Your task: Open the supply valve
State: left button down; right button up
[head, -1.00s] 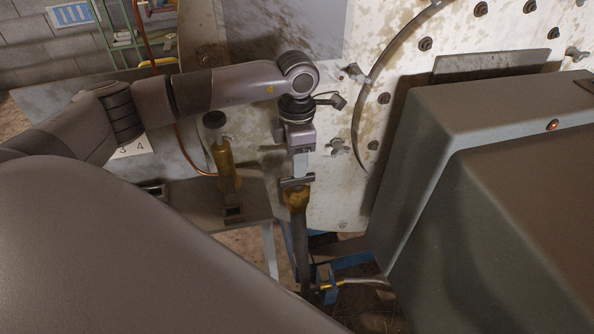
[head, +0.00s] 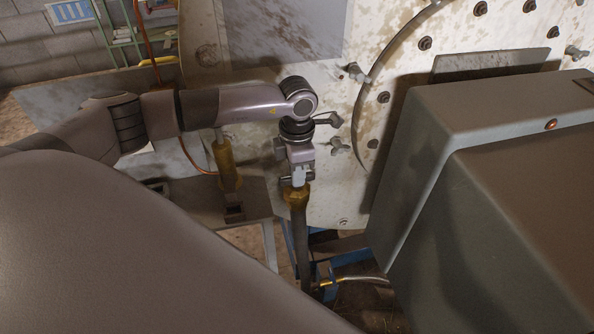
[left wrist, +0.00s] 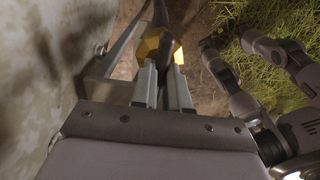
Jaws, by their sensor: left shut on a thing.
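The supply valve appears to be the brass-yellow body (head: 297,196) on top of a dark upright pipe (head: 301,245), in the lower middle of the head view. A short dark crosspiece shows at its top. My left gripper (head: 299,180) points down onto this top from above and is shut on it; the fingers hide most of the crosspiece. In the left wrist view, the brass body (left wrist: 152,46) lies just beyond my left fingertips (left wrist: 163,72). My right arm shows at the right there, but its jaws are too unclear to read.
A large stained pale panel (head: 330,195) with bolts and wing nuts stands behind the valve. A big grey-green box (head: 480,200) fills the right side. A brass fitting with a hose (head: 335,281) lies low beside the pipe.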

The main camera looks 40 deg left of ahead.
pick_arm(q)
jog(key=m+b, duration=0.3)
jog(key=shift+f+m, duration=0.15)
jog(key=shift+m, duration=0.25)
jog(key=m+b, duration=0.4)
jog(key=m, duration=0.2)
jog(key=m+b, duration=0.2)
jog(key=m, duration=0.2)
jog(key=shift+m, duration=0.4)
jog(key=shift+r+m+b, duration=0.2)
jog(key=shift+m+b, duration=0.75)
jog(key=shift+m, duration=0.85)
jog(key=c, duration=1.1)
grip_release()
